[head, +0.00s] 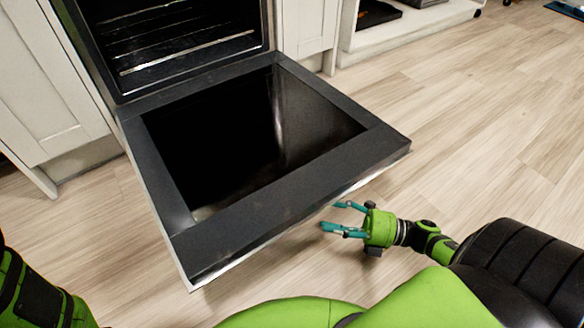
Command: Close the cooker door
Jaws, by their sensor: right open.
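The cooker door (330,172) hangs open, folded down and out from the cooker, with its dark inner glass facing up. The cooker's cavity (170,35) is open behind it, with wire racks inside. My right gripper (335,218) is open and empty, close by the door's front edge near its right corner. It appears lower than the door's top face, and I cannot tell whether it touches the door. My left arm shows at the lower left corner, but its gripper is out of view.
White cabinets (40,85) flank the cooker on the left and right. A low white shelf unit (410,28) stands at the upper right with dark items on it. The wooden floor (480,130) to the right is clear.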

